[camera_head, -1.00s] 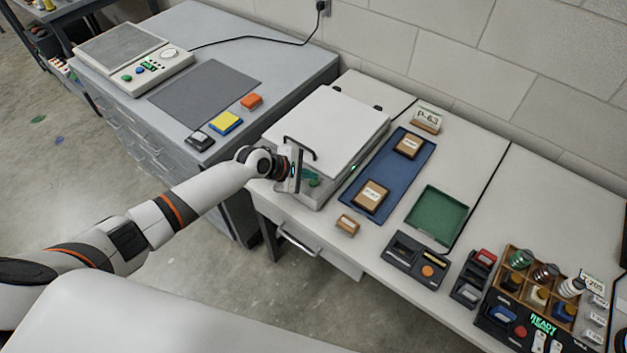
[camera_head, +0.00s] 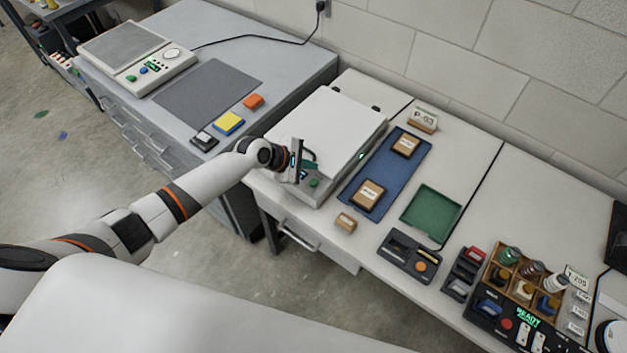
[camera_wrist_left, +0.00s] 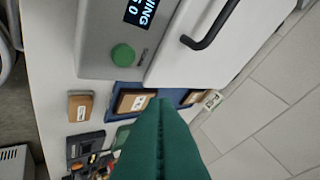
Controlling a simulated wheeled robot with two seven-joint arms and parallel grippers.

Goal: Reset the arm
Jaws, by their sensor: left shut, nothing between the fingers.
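My left arm reaches in from the left in the head view. Its gripper (camera_head: 304,165) is at the front of a white-lidded machine (camera_head: 325,128), close to the lid's black handle. In the left wrist view the green fingers (camera_wrist_left: 160,140) are pressed together, with nothing between them. That view also shows the machine's green button (camera_wrist_left: 123,55), part of a lit display (camera_wrist_left: 141,12) and the black handle (camera_wrist_left: 210,28). The lid looks down. I cannot tell whether the gripper touches the machine. My right gripper is not in view.
Right of the machine are a blue tray (camera_head: 385,176) with two labelled brown boxes, a small brown box (camera_head: 346,222) and a green tray (camera_head: 432,212). A wooden rack (camera_head: 524,274) of bottles stands farther right. A grey bench (camera_head: 262,62) with coloured blocks is at left.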

